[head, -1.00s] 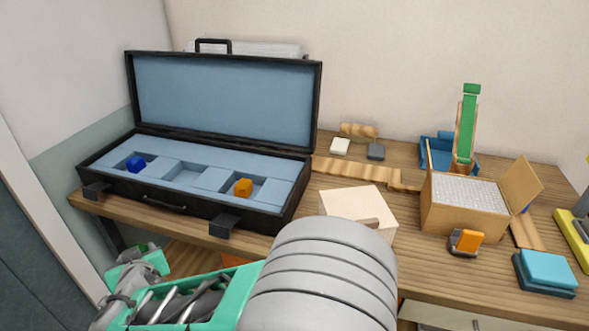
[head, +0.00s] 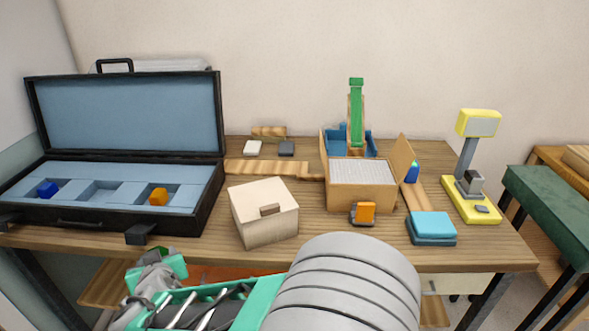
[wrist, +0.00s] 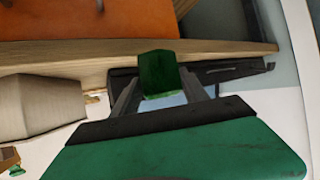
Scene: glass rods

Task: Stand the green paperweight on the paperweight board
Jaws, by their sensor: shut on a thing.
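In the wrist view my gripper (wrist: 160,92) is shut on the green paperweight (wrist: 159,72), a dark green block between the fingertips. In the head view my teal and grey arm reaches to the lower left, low in front of the table. The fingertips cannot be made out clearly there. No thing in view can be told for sure as the paperweight board. An open black case (head: 203,205) with a light blue insert stands at the left of the table. Its recesses hold a blue block (head: 47,189) and an orange block (head: 158,196); the middle recess is empty.
A pale lidded box (head: 265,222) stands right of the case. Further right are an open carton (head: 345,197), an orange-and-grey item (head: 363,213), blue pads (head: 432,227) and a yellow stand (head: 468,205). A green upright piece (head: 356,115) rises behind the carton.

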